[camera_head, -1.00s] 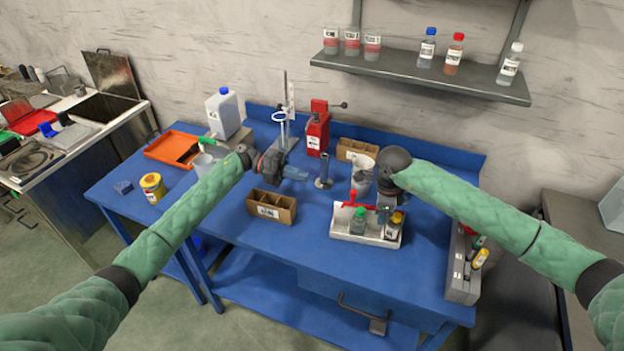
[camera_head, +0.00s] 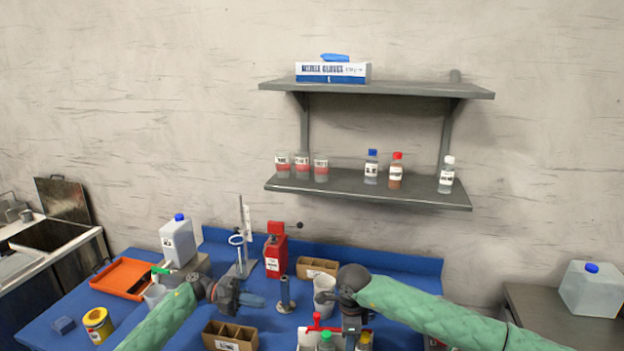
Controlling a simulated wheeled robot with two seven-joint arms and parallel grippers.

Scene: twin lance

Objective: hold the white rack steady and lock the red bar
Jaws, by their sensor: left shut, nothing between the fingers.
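The white rack (camera_head: 305,341) stands at the bottom edge of the head view, and its lower part is cut off. The red bar (camera_head: 316,323) lies across its top, with an upright red knob. A green-capped bottle (camera_head: 326,341) and a yellow-capped bottle (camera_head: 364,341) stand in the rack. My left gripper (camera_head: 262,302) is shut and empty, left of the rack and apart from it. My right gripper (camera_head: 352,328) points down at the rack's back right, by the bar's right end. Its fingers are hidden, so I cannot tell its opening or whether it touches.
A cardboard divider box (camera_head: 230,337) stands left of the rack, another (camera_head: 317,267) behind. A grey cylinder stand (camera_head: 285,297), a beaker (camera_head: 324,291), a red device (camera_head: 275,252) and a ring stand (camera_head: 241,262) stand nearby. Wall shelves (camera_head: 370,190) hang above.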

